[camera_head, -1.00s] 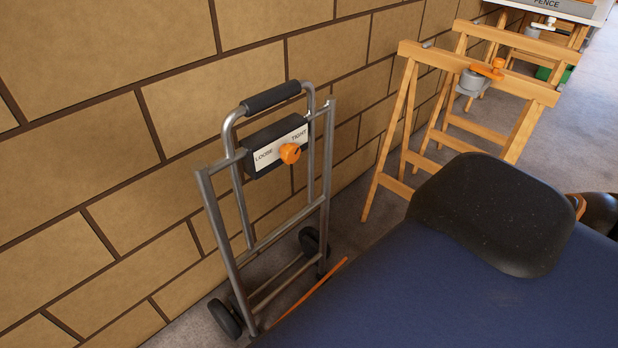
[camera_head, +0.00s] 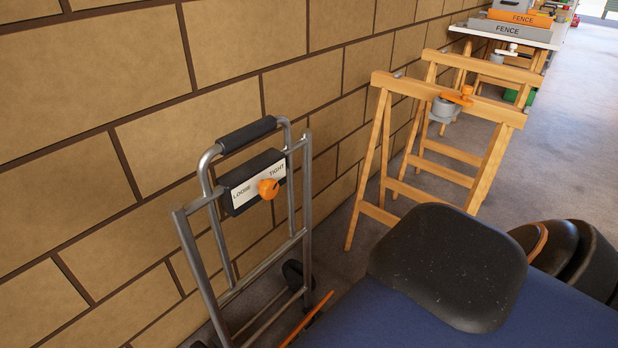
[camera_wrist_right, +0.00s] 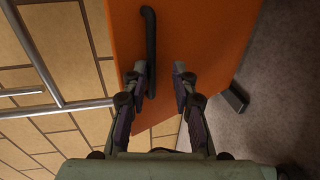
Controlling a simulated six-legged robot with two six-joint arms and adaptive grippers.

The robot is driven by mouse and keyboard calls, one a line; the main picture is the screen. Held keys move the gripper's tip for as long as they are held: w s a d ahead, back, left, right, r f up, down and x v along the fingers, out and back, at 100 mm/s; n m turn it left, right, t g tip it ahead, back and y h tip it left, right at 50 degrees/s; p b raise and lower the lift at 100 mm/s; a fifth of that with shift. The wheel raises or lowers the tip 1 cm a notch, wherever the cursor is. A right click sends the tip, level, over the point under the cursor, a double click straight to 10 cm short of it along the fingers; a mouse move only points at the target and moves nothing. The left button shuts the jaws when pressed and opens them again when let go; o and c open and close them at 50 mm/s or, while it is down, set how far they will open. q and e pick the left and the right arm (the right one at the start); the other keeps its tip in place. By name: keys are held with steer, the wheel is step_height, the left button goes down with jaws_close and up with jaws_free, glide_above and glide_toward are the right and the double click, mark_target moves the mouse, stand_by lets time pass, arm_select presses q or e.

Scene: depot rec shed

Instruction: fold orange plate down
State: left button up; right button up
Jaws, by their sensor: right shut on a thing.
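The orange plate (camera_wrist_right: 200,40) fills the middle of the right wrist view, with a black bar handle (camera_wrist_right: 150,50) on its face. In the head view only a thin orange edge (camera_head: 308,318) of it shows, low by the hand truck; the blue surface hides the rest. The grey metal hand truck (camera_head: 300,185) stands upright along the brick wall. My right gripper (camera_wrist_right: 160,70) is at the plate, its fingers on either side of the handle, shut on it. The exact contact is hard to see. My left gripper is not in view.
A LOOSE/TIGHT box (camera_head: 246,185) with an orange knob (camera_head: 268,189) sits on the truck's frame. A wooden trestle (camera_head: 450,95) stands to the right, with a FENCE-marked table (camera_head: 545,40) beyond. The brick wall (camera_head: 80,150) is close on the left. Grey floor lies open at right.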

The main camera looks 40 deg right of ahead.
stand_by(0.5)
step_height(320, 180, up, 10)
stand_by(0.9)
